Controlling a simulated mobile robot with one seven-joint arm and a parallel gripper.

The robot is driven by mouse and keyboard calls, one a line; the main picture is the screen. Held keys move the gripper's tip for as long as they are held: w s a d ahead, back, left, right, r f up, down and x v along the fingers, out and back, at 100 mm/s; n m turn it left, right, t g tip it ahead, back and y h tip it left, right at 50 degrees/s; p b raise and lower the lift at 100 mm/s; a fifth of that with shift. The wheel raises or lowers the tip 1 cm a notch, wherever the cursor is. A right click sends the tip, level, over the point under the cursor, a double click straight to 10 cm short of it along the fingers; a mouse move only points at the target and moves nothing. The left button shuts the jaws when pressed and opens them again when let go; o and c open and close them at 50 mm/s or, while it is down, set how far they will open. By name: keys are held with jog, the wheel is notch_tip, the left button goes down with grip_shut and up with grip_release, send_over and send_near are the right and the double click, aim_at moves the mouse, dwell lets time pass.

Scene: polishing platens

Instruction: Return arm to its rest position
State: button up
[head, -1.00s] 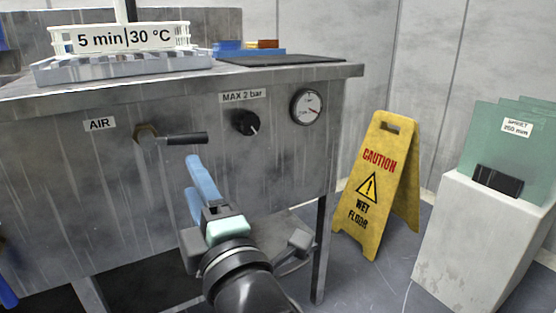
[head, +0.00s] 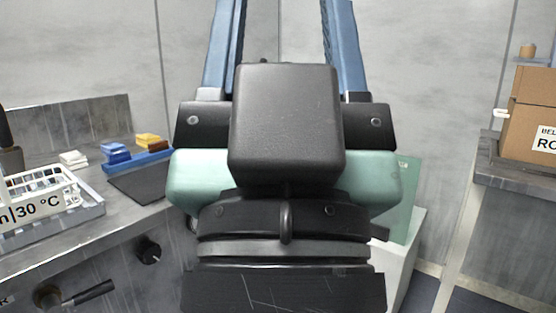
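My gripper (head: 285,15) fills the middle of the head view, raised close to the camera and pointing up. Its two blue fingers stand well apart, with only the pale wall showing between them. The fingertips run out of the top of the picture. Nothing shows held in the visible part. My arm and gripper body hide part of the bench and most of the white block behind.
At left is a metal bench (head: 135,225) with a labelled white rack (head: 40,205), a blue tray (head: 138,163) and a black valve handle (head: 90,292). A green panel (head: 405,205) stands on a white block (head: 400,262). A cardboard box (head: 530,115) sits on a counter (head: 515,175) at right.

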notch_tip(320, 180, up, 36)
jog(key=p, duration=3.4)
jog(key=shift+w+a, duration=0.25)
jog(key=shift+f, duration=0.1)
